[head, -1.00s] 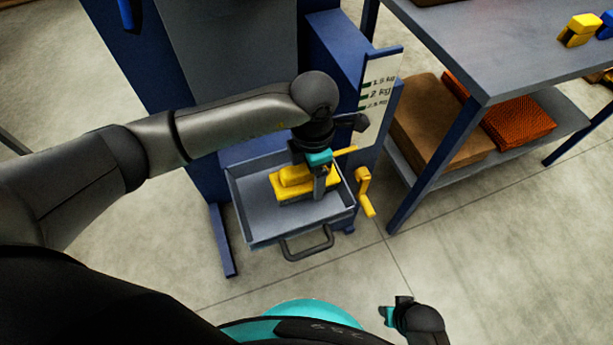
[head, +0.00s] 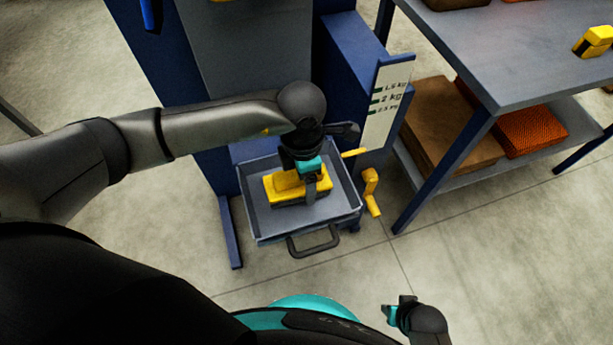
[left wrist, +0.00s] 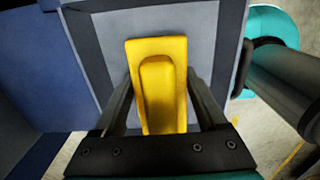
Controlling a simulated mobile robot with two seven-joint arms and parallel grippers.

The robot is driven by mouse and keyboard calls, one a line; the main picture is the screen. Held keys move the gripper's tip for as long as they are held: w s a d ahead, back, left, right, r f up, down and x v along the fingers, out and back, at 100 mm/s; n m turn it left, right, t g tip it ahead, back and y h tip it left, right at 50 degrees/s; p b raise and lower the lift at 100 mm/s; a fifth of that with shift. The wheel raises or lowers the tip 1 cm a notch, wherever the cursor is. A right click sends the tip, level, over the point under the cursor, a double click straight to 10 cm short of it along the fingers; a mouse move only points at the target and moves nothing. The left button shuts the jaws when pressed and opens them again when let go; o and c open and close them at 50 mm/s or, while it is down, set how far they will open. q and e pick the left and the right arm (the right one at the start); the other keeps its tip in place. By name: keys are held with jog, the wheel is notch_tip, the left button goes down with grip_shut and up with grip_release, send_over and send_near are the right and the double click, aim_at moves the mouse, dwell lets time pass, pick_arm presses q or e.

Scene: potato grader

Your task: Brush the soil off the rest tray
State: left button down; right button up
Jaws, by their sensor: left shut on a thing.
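The rest tray (head: 256,213) is a shallow grey tray with a dark front handle, on the front of the blue machine. A yellow brush (head: 280,188) with a dark lower part is in the tray, near its middle. My left gripper (head: 311,194) is shut on the brush from above. In the left wrist view the yellow brush handle (left wrist: 160,75) lies between the two dark fingers, over the grey tray floor (left wrist: 204,50). The bristle contact is hidden, and I cannot make out soil. My right gripper (head: 393,312) is low at the right, away from the tray, its jaws unclear.
A yellow crank (head: 371,192) sticks out right of the tray. A white scale plate (head: 386,100) with kilogram marks stands above it. At the right, a grey table (head: 490,60) has a lower shelf with a brown sack (head: 450,125) and an orange net sack (head: 530,130). The floor in front is clear.

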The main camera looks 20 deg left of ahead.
pick_arm(q)
jog(key=shift+r+p, duration=2.4)
jog(key=shift+r, duration=0.6)
jog(key=shift+r+p, duration=1.25)
jog(key=shift+r, duration=0.35)
jog(key=shift+f, duration=0.1)
